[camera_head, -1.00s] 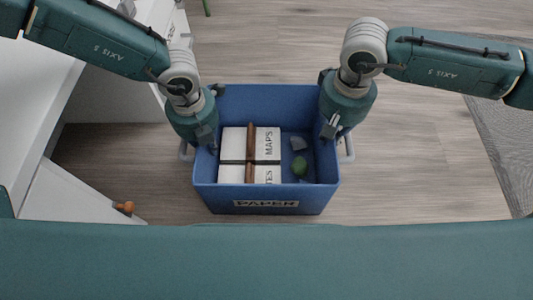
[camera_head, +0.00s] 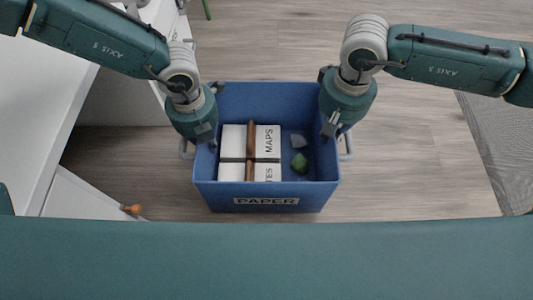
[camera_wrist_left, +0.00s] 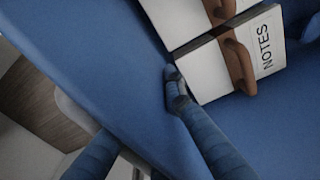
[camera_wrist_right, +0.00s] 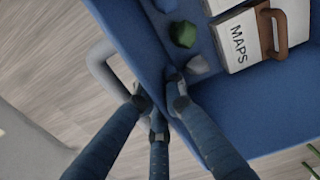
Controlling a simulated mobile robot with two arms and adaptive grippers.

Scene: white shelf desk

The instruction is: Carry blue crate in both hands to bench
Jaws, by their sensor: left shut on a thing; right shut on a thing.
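The blue crate (camera_head: 265,190) hangs between my two grippers in the head view, above the wooden floor, with a "PAPER" label on its near side. My left gripper (camera_head: 205,145) is shut on the crate's left wall; that wall also shows between its fingers in the left wrist view (camera_wrist_left: 120,85). My right gripper (camera_head: 331,131) is shut on the right wall, beside the grey side handle (camera_wrist_right: 105,65) in the right wrist view. Inside lie white boxes marked "MAPS" (camera_head: 266,138) and "NOTES" (camera_wrist_left: 230,75) with brown handles, a green lump (camera_head: 300,162) and a grey lump (camera_head: 298,141).
White furniture (camera_head: 50,110) stands close at the left, with an orange knob (camera_head: 132,209) low on it. A dark grey mat (camera_head: 500,150) lies at the right. The wooden floor (camera_head: 410,160) between crate and mat is clear. No bench can be made out for sure.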

